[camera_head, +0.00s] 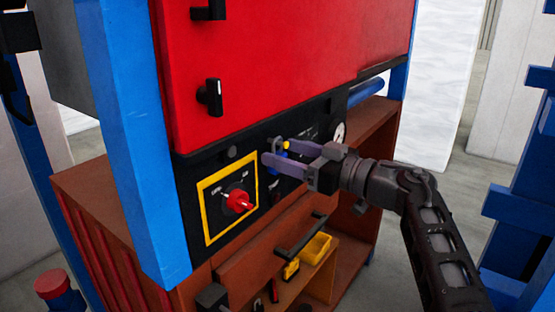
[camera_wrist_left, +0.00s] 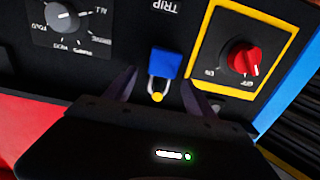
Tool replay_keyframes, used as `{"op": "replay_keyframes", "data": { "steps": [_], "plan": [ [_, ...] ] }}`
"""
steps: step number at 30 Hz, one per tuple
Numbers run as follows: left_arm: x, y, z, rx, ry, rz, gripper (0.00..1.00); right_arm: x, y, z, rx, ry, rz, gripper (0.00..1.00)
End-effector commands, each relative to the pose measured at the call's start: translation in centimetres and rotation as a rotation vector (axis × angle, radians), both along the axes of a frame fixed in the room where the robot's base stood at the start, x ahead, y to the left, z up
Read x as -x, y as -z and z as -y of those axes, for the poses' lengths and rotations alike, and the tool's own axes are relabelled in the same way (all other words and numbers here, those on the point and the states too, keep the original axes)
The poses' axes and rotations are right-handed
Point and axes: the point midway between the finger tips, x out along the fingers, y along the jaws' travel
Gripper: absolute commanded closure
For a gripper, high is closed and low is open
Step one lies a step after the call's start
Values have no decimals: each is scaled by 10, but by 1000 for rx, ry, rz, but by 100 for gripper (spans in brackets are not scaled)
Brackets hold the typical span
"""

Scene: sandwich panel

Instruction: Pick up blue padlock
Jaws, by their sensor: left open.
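A small blue padlock (camera_wrist_left: 165,63) with a pale shackle and a yellow spot by it is at the black control panel, near the "TRIP" label in the left wrist view. In the head view the padlock (camera_head: 283,155) shows only partly, behind my fingers. My left gripper (camera_head: 275,150) is open, its purple-grey fingers pointing at the panel. In the left wrist view the fingers (camera_wrist_left: 159,78) stand on either side of the padlock, with gaps between. I cannot tell how far the tips are from the panel. My right gripper is not in view.
A red rotary switch (camera_head: 240,201) on a yellow-framed plate sits beside the padlock. A red door (camera_head: 285,65) with black handles is above. Below is a brown shelf with a black handle (camera_head: 301,236) and a yellow bin (camera_head: 316,248). Blue posts (camera_head: 135,150) flank the panel.

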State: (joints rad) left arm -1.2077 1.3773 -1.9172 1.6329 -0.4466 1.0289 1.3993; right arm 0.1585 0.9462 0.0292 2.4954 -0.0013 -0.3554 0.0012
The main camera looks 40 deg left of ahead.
Motion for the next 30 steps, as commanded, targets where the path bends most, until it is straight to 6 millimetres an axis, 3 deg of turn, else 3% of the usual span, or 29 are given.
{"op": "replay_keyframes", "data": {
  "steps": [11, 30],
  "plan": [
    [0, 0, 0, 0, 0, 0, 38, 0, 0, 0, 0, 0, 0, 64],
    [0, 0, 0, 0, 0, 0, 90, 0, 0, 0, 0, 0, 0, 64]
  ]
}}
